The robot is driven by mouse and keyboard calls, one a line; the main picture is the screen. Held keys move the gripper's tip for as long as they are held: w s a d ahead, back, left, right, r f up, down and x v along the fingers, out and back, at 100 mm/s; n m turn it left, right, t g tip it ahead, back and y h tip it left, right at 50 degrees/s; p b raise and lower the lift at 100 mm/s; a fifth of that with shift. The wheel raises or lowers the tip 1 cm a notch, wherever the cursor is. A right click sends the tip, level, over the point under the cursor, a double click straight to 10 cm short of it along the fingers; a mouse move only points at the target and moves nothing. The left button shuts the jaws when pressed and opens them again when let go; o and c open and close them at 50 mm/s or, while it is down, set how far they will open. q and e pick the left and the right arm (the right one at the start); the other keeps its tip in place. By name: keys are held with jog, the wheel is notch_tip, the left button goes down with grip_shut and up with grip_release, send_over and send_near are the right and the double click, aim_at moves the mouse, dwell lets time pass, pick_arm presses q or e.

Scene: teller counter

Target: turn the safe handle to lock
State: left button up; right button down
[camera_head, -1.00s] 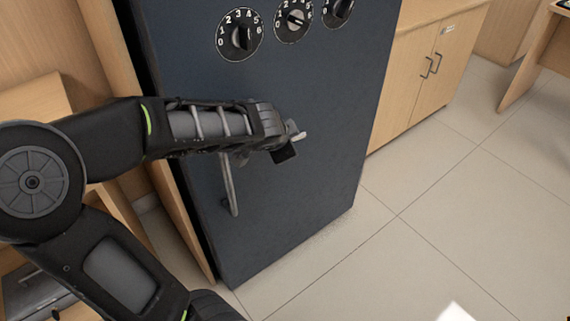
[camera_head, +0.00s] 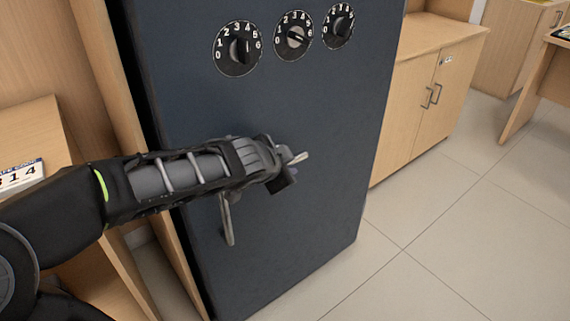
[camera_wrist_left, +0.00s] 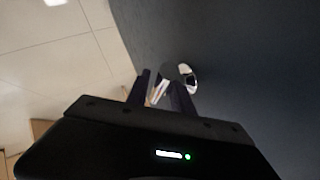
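The dark blue safe (camera_head: 300,110) stands upright in the head view. Its metal handle (camera_head: 228,220) shows as a bar pointing down below my wrist. A light bar end (camera_head: 299,158) shows beyond the fingers. My left gripper (camera_head: 287,175) is at the handle, in front of the safe door. In the left wrist view, its dark fingers (camera_wrist_left: 162,95) are close together with a light handle bar (camera_wrist_left: 158,92) between them; a round pale hub (camera_wrist_left: 187,76) is just beyond. The gripper and wrist hide the middle of the handle. My right gripper is not in view.
Three numbered dials, left (camera_head: 237,48), middle (camera_head: 293,36) and right (camera_head: 339,26), sit above the handle. A wooden cabinet (camera_head: 420,100) is right of the safe. A wooden shelf (camera_head: 30,135) is at left. The tiled floor (camera_head: 440,235) at right is clear.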

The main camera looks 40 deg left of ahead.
pick_arm(q)
jog(key=shift+o, duration=1)
jog(key=shift+r, duration=0.15)
jog(key=shift+s+r, duration=0.2)
jog(key=shift+s, duration=0.05)
jog(key=p+v, duration=0.3)
jog(key=v, duration=0.4)
jog(key=shift+s+f, duration=0.1)
